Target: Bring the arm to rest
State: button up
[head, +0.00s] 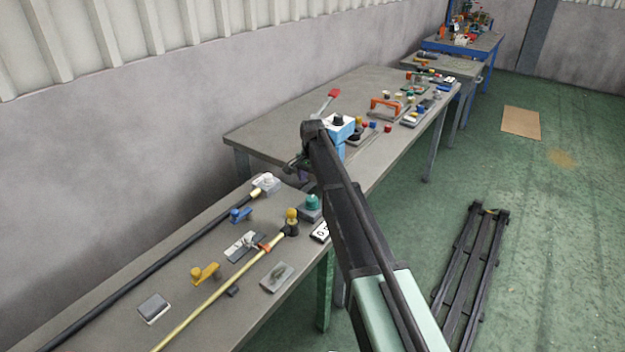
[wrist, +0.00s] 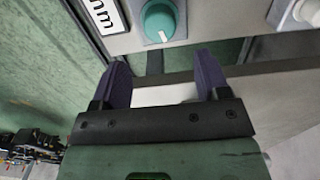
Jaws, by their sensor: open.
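My gripper (wrist: 163,82) is open and empty in the wrist view, its two dark purple fingers apart. A teal knob (wrist: 158,20) on a grey box lies just beyond the fingertips, apart from them. In the head view my arm reaches up from the lower right, and its end is over the near edge of the tables, close to the teal knob (head: 312,202). The gripper is mostly hidden behind the arm there.
The near workbench (head: 215,248) carries a yellow rod, a black rod and several small fixtures. A farther table (head: 290,115) holds a blue-and-white box (head: 338,127), a red-handled lever and an orange handle. A dark frame (head: 472,270) lies on the open green floor at right.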

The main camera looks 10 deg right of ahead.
notch_tip(320, 180, up, 2)
jog(key=shift+r+p, duration=0.2)
jog(key=shift+p, duration=0.2)
jog(key=shift+f, duration=0.1)
jog(key=s+n, duration=0.9)
jog(key=s, duration=2.9)
jog(key=shift+a, duration=0.2)
jog(key=shift+w, duration=0.1)
